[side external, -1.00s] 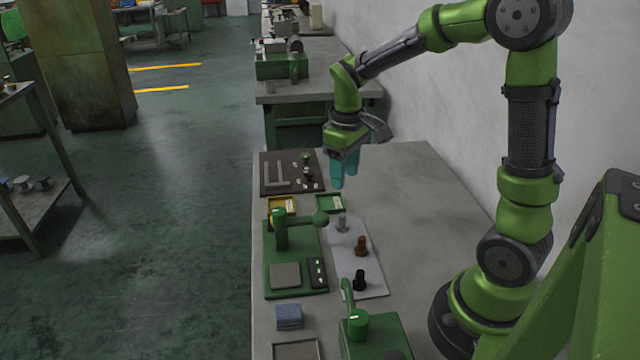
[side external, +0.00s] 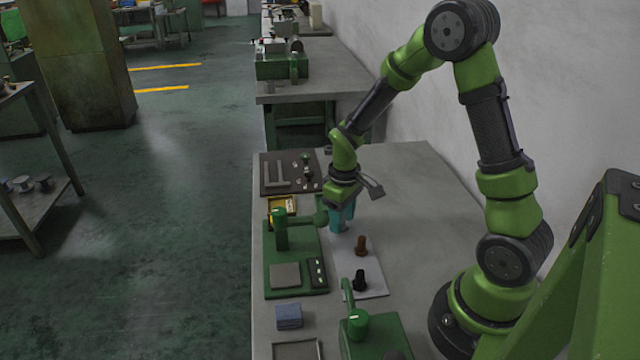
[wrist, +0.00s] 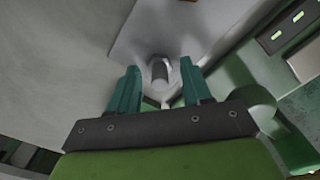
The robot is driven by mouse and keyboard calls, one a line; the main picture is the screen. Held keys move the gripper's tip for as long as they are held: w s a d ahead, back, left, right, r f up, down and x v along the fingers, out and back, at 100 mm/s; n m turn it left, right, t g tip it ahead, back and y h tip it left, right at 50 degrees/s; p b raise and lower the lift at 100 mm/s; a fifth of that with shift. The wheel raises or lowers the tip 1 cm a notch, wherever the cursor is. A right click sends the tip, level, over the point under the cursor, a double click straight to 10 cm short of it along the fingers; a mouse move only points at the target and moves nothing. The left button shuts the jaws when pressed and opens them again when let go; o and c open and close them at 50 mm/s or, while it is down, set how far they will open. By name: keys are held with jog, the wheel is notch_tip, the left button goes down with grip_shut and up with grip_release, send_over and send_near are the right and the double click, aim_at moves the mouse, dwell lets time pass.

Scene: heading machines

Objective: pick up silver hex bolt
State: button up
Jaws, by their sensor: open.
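The silver hex bolt (wrist: 159,72) stands upright on the pale plate (wrist: 138,30) in the wrist view, between the two teal fingers. My gripper (wrist: 160,80) is open around it, one finger on each side with a gap. In the side external view my gripper (side external: 340,228) points down at the far end of the pale plate (side external: 374,288) and hides most of the silver bolt. I cannot tell whether a finger touches it.
A brown bolt (side external: 361,246) and a black bolt (side external: 359,281) stand nearer on the plate. A green machine (side external: 294,254) with a lever is close on the left. Another green machine (side external: 375,335) stands in front. The bench is clear to the right.

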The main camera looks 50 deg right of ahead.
jog(key=shift+c, duration=0.3)
grip_shut()
